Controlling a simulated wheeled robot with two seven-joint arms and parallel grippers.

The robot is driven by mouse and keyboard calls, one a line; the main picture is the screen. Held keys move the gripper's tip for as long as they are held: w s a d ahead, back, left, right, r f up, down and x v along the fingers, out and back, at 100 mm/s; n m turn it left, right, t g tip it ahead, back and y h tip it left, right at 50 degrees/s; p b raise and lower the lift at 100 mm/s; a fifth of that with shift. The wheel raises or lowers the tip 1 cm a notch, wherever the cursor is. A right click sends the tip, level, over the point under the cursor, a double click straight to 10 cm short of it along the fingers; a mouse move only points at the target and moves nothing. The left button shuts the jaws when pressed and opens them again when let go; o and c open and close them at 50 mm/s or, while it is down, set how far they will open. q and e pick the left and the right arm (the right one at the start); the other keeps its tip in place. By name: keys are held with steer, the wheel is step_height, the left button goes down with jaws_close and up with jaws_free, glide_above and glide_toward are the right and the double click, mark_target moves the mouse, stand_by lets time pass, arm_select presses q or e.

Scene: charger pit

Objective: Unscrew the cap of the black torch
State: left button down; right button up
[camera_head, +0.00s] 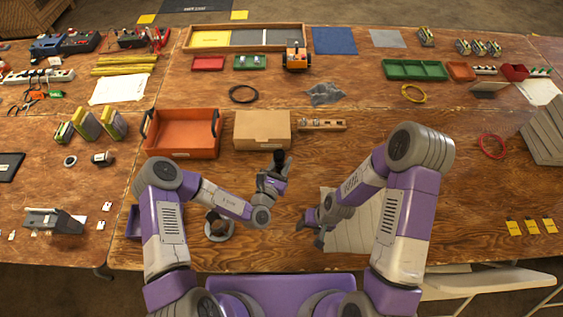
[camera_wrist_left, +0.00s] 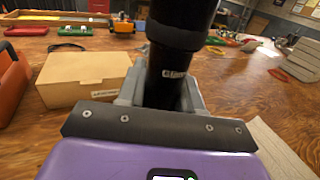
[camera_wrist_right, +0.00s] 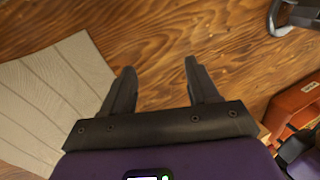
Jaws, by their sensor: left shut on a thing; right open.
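The black torch (camera_wrist_left: 180,45) stands upright in my left gripper (camera_wrist_left: 165,92), which is shut around its lower body. In the head view the torch (camera_head: 279,157) shows as a small dark shape in front of the cardboard box, with my left gripper (camera_head: 271,180) below it. The torch's upper end runs out of the left wrist view, so the cap cannot be told apart clearly. My right gripper (camera_wrist_right: 157,82) is open and empty above the wooden table. In the head view the right gripper (camera_head: 310,222) is to the right of the torch, nearer my body.
A cardboard box (camera_head: 262,145) and an orange tray (camera_head: 183,152) stand behind the torch. A light grey ribbed mat (camera_head: 352,236) lies under my right arm. A wooden block with holes (camera_head: 322,126) lies right of the box. Bare table lies between the two grippers.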

steer(key=w+r+n+h, duration=0.1)
steer(key=w+r+n, duration=0.1)
steer(key=w+r, duration=0.65)
step_height(320, 180, up, 18)
steer(key=n+h, duration=0.3)
steer(key=n, duration=0.2)
glide_above(279, 154)
steer(key=shift+w+d, duration=0.2)
steer(key=shift+d, duration=0.15)
steer(key=shift+a, duration=0.35)
steer(key=shift+s+f, duration=0.1)
steer(key=shift+f, duration=3.4)
steer(key=m, duration=0.5)
